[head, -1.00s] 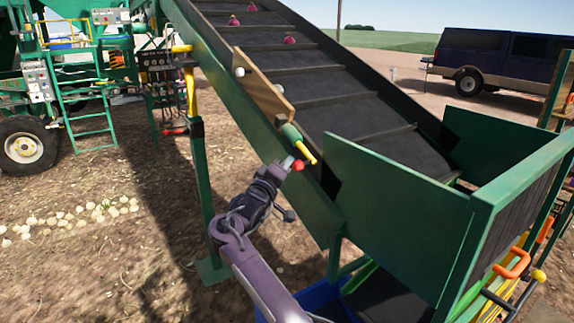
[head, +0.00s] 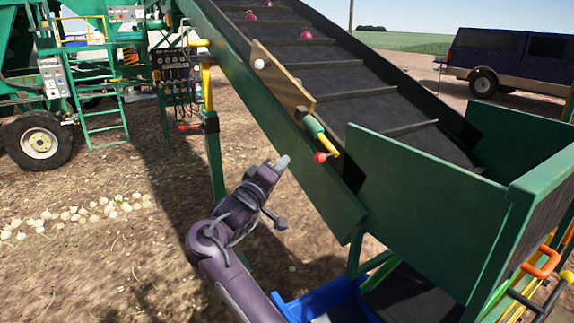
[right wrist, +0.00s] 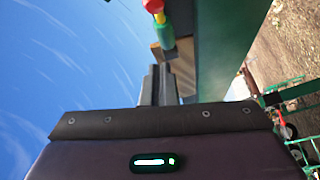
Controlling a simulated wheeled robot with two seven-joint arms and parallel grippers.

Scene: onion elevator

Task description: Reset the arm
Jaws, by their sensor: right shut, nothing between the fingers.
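My right gripper (head: 283,161) is shut and empty in the head view, at the lower middle, beside the green side rail of the elevator (head: 268,118). In the right wrist view its closed fingers (right wrist: 158,85) show at the centre. A lever with a red knob (head: 320,157) and a green and yellow body sits on the rail, to the right of the fingertips and apart from them. The red knob also shows at the top of the right wrist view (right wrist: 153,6). My left gripper is not in view.
Several red onions (head: 305,35) lie on the dark conveyor belt. A wooden board (head: 283,76) with a white knob stands along the rail. A green hopper (head: 425,205) is at right, with a blue bin (head: 318,300) below. Pale onions (head: 85,212) lie on the ground at left.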

